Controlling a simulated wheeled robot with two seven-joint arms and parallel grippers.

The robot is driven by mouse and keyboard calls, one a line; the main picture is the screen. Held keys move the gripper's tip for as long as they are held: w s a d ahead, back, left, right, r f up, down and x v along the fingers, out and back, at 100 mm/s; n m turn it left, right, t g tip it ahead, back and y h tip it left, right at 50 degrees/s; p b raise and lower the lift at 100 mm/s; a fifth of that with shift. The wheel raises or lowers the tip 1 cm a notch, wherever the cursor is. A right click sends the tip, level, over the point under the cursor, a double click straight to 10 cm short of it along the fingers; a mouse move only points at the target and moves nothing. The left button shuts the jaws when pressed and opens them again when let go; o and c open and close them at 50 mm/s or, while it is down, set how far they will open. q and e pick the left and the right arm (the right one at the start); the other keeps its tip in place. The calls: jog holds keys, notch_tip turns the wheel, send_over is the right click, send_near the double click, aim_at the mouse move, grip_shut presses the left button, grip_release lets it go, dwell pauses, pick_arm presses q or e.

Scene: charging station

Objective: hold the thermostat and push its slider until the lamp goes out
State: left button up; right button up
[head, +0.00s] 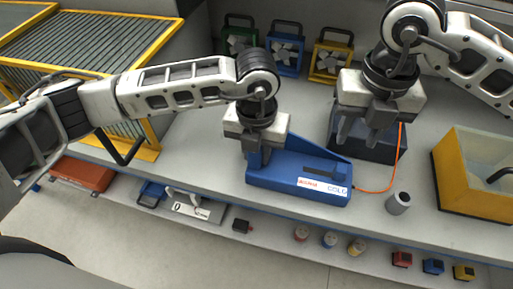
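A blue wedge-shaped device (290,185) with a white label and a dark bar on its top lies on the bench; it looks like the thermostat. My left gripper (259,158) points down at its left end, with the fingers close to or touching it; whether they clamp it is not clear. My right gripper (358,142) points down with its fingers apart, over a dark blue box (385,152) behind the device. An orange cable (385,188) runs between box and device. I cannot make out a lit lamp or be sure which part is the slider.
A grey cylinder (398,203) stands right of the device, and a yellow bin (470,200) farther right. Green, blue (285,50) and yellow fan units stand at the back. A lower front ledge (270,236) holds small coloured items. The bench left of the device is clear.

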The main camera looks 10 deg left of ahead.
jog(key=c, duration=0.6)
jog(key=shift+n, duration=0.4)
grip_shut()
jog(key=shift+s+d+f+n, duration=0.1)
jog(key=shift+d+f+n, duration=0.45)
jog(key=shift+f+n, duration=2.75)
jog(key=shift+w+d+f+n, duration=0.1)
jog(key=shift+d+f+n, duration=0.4)
jog(key=shift+n, duration=5.45)
jog(key=shift+s+d+f+n, duration=0.1)
jog(key=shift+d+f+n, duration=0.45)
jog(key=shift+f+n, duration=2.7)
notch_tip(320, 180, up, 3)
jog(key=n, duration=0.2)
jog(key=shift+n, duration=0.4)
